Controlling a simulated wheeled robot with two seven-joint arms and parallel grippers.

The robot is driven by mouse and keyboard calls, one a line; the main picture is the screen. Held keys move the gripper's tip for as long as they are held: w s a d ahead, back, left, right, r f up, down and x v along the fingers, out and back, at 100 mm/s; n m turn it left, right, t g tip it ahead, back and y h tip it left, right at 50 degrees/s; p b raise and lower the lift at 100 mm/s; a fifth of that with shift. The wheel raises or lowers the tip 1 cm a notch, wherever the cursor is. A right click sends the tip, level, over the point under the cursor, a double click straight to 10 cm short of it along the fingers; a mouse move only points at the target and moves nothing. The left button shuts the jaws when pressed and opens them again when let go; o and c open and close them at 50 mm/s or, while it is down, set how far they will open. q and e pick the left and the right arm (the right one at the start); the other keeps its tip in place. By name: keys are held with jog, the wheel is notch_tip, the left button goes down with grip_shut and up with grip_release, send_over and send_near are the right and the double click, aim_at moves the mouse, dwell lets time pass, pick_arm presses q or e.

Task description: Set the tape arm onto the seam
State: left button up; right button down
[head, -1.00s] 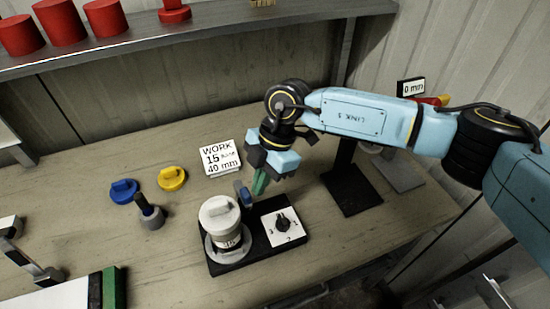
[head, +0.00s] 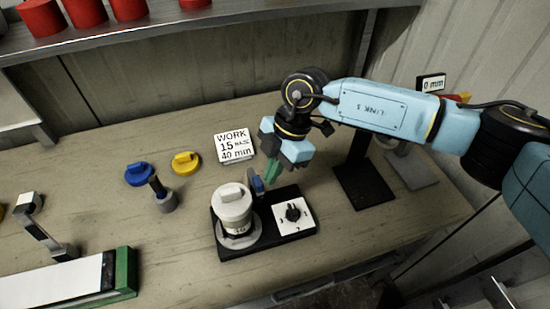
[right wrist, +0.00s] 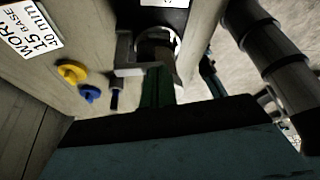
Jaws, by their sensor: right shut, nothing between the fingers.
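A white capped cylinder (head: 232,208) stands upright on a black base (head: 262,242). Beside it on the base is a small blue-ended piece (head: 257,185), which may be the tape arm. My right gripper (head: 270,172) has its green fingers shut and empty, pointing down just behind and right of the blue piece; I cannot tell whether they touch it. In the right wrist view the green fingers (right wrist: 157,88) reach toward a grey bracket (right wrist: 128,68) and a round metal part. The seam cannot be made out. My left gripper is not in view.
A white dial plate (head: 294,216) sits on the base's right. A black stand (head: 364,187) is at right. The front-middle bench is bare.

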jog(key=b+v, duration=0.1)
jog(key=v, duration=1.1)
jog(key=shift+r+b, duration=0.3)
jog(key=shift+r, duration=0.1)
jog(key=shift+f, duration=0.1)
